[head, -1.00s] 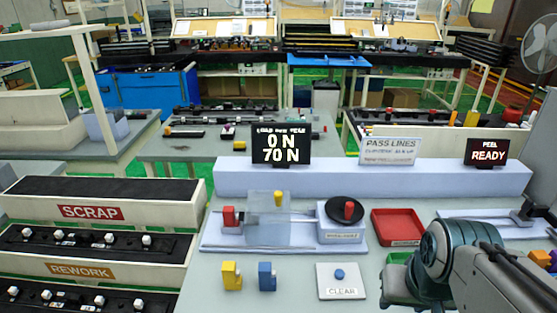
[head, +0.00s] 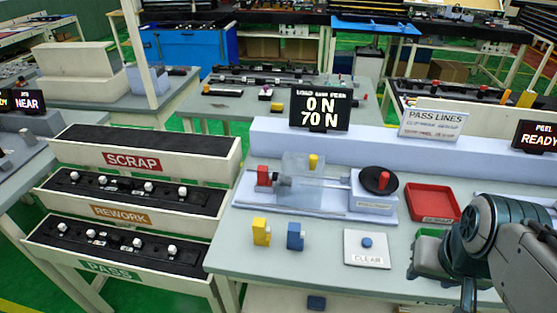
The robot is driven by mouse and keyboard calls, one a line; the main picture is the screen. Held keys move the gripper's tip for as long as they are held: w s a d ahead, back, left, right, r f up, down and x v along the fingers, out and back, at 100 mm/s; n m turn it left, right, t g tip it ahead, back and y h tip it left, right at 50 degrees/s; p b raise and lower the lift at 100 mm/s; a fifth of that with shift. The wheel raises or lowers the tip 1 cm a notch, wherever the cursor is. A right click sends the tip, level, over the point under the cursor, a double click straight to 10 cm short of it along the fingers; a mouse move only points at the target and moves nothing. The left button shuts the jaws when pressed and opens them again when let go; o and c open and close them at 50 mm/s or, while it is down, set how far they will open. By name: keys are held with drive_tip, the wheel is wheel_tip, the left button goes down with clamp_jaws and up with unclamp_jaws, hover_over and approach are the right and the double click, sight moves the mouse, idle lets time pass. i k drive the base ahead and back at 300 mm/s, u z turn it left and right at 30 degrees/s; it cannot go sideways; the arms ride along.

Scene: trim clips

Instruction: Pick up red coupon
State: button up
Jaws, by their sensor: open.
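A small red block (head: 263,176), which may be the red coupon, sits upright at the left end of the pale test fixture (head: 245,208), beside a clear shield (head: 304,174). A red knob (head: 383,180) stands on the black disc at the fixture's right end. A yellow block (head: 261,232) and a blue block (head: 295,236) stand on the table in front of the fixture. My gripper (head: 462,285) is at the lower right, to the right of these blocks and apart from them. It is open; its fingertips are partly hidden by my arm.
A white CLEAR button plate (head: 367,259) lies between the blocks and my arm. A red tray (head: 432,202) is at the right. A display (head: 320,108) reads 0 N, 70 N. SCRAP, REWORK and PASS racks (head: 132,161) stand left of the table. The front middle tabletop is clear.

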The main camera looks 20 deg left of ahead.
sight(262, 172)
drive_tip(key=u, duration=0.05)
drive_tip(key=k, duration=0.6)
drive_tip(key=u, duration=0.75)
drive_tip(key=i, duration=1.1)
drive_tip(key=u, duration=0.25)
